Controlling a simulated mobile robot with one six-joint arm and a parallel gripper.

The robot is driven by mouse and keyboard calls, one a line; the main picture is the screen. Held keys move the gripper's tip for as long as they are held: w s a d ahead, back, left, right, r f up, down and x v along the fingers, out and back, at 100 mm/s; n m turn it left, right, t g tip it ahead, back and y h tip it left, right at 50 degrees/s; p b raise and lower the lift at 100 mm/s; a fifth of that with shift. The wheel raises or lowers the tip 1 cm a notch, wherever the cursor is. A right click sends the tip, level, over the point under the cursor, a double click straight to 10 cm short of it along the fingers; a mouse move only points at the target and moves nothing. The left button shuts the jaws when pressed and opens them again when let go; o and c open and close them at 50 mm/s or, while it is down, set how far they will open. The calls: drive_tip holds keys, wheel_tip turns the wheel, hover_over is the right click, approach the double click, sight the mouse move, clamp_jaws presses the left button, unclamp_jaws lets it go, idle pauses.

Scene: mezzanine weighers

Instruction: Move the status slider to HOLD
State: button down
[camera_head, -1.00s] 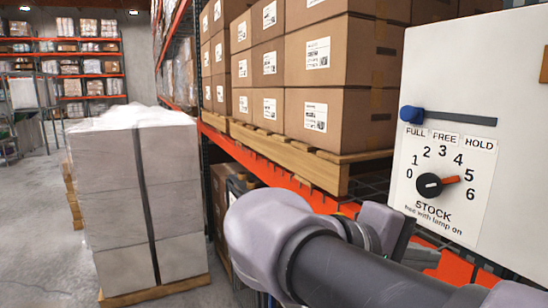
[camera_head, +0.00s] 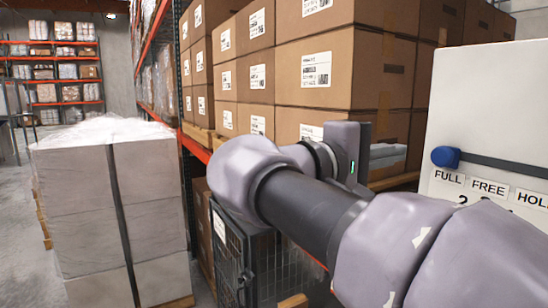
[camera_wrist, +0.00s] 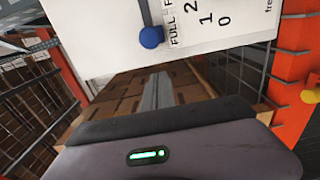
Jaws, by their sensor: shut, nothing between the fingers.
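The status slider's blue knob (camera_head: 445,157) sits at the left end of its dark slot (camera_head: 505,164), above the FULL label. FREE and HOLD labels follow to the right on the white panel (camera_head: 470,110), HOLD cut by the picture edge. In the wrist view the knob (camera_wrist: 151,37) shows beside the FULL label, on the panel (camera_wrist: 95,30). My gripper (camera_head: 402,153) is to the left of the panel, level with the knob and apart from it. Its grey fingers (camera_wrist: 157,90) are shut and empty, pointing towards the panel's edge near the knob.
Stacked cartons (camera_head: 320,70) on a rack stand behind my gripper. A wrapped pallet stack (camera_head: 105,190) stands at the left, and a black wire cage (camera_head: 245,260) below my arm. My arm hides the lower panel and its dial. Open floor shows at the far left.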

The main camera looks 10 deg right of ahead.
drive_tip(key=shift+b+x, duration=0.45)
drive_tip(key=shift+x, duration=2)
drive_tip(key=shift+s+r, duration=0.1)
drive_tip(key=shift+s, duration=0.1)
drive_tip(key=shift+s+a, duration=0.1)
drive_tip(key=shift+a, duration=0.15)
drive_tip(key=shift+s+d, duration=0.1)
drive_tip(key=shift+s, duration=0.05)
